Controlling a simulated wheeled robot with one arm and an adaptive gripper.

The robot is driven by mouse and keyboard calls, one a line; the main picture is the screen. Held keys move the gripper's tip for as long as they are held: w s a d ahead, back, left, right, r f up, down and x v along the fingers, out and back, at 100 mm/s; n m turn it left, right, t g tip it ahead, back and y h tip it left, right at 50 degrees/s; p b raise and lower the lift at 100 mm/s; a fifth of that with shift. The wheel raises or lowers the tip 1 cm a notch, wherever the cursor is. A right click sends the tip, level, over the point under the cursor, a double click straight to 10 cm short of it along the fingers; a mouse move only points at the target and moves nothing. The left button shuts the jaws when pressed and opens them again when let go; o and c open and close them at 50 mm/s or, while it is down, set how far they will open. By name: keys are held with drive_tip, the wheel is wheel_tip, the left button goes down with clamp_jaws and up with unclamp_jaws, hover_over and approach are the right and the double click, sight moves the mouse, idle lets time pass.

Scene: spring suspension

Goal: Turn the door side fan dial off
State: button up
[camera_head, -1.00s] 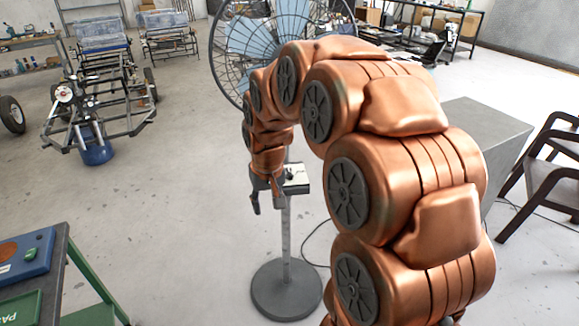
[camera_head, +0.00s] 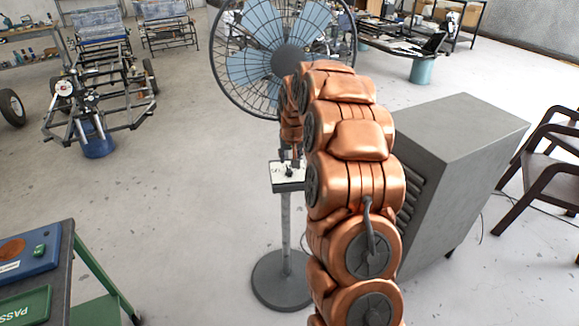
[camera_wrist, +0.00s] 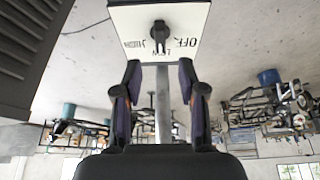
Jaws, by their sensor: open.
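The standing fan (camera_head: 287,60) has a small control box (camera_head: 287,186) on its pole. In the wrist view the white dial panel (camera_wrist: 190,15) carries a dark dial (camera_wrist: 160,33). "OFF" reads at its right; other lettering is at its left and below it. The dial's exact setting is hard to tell. My gripper (camera_wrist: 160,75) is open and empty in the wrist view, its two fingers spread below the dial in the picture, apart from it. In the head view my arm hides most of my gripper, at the box's upper right.
A grey louvred cabinet (camera_head: 455,145) stands right of my arm, with dark chairs (camera_head: 545,165) beyond. A green-framed bench (camera_head: 68,245) is at the lower left. A kart frame (camera_head: 105,110) stands at the left. The floor left of the fan is clear.

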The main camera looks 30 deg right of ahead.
sight(289, 168)
drive_tip(key=shift+p+x, duration=1.45)
drive_tip(key=shift+x, duration=2.2)
drive_tip(key=shift+c, duration=0.2)
clamp_jaws()
